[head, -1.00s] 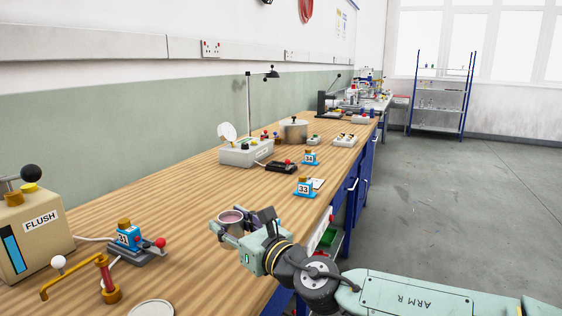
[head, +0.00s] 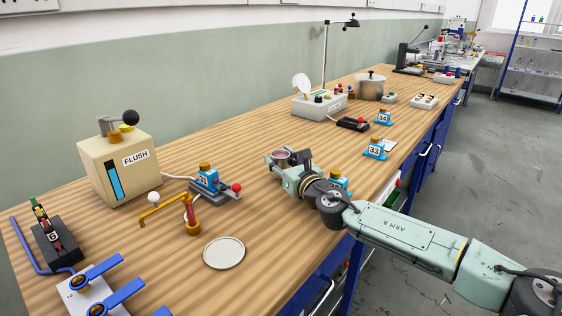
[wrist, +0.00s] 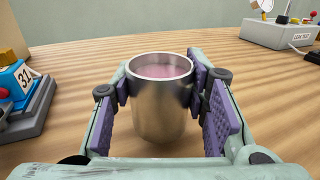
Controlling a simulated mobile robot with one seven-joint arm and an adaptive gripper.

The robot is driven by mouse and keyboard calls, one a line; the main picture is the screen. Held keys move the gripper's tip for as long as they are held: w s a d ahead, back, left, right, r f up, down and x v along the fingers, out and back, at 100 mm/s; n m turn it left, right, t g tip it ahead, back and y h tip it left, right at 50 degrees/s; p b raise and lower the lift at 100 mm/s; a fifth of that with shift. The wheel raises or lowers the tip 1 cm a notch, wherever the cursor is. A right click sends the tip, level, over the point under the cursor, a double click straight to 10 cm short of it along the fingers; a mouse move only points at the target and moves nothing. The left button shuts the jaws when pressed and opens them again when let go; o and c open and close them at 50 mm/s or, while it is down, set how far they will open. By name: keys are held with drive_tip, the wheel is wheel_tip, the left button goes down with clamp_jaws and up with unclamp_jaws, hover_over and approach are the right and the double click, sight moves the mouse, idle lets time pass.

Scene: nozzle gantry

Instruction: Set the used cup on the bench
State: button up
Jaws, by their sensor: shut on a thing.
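The used cup is a metal cup (wrist: 162,105) with pinkish contents, upright in the wrist view. My gripper (wrist: 165,90) is shut on it, with purple pads on either side of its wall. In the head view, the cup's rim (head: 282,154) shows at the end of my gripper (head: 285,161), over the wooden bench (head: 255,200). The gripper hides most of the cup there. Whether the cup's base touches the bench or hangs just above it, I cannot tell.
A blue block marked 31 (head: 207,180) on a grey base stands left of my gripper. A brass tap-like fixture (head: 192,215), a pale disc (head: 224,252) and the FLUSH box (head: 120,165) are nearer. Another blue block (head: 338,183) is close beside my wrist. Bare bench lies beyond the cup.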

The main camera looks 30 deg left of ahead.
drive_tip(key=shift+f, duration=0.65)
drive_tip(key=shift+f, duration=0.2)
drive_tip(key=o, duration=1.2)
drive_tip(key=shift+r, duration=0.1)
drive_tip(key=shift+d+r, duration=0.15)
drive_tip(key=shift+r, duration=0.05)
drive_tip(key=b+v, duration=0.2)
drive_tip(key=v, duration=0.9)
drive_tip(key=shift+s+d+b, duration=0.3)
drive_tip(key=shift+b, duration=0.1)
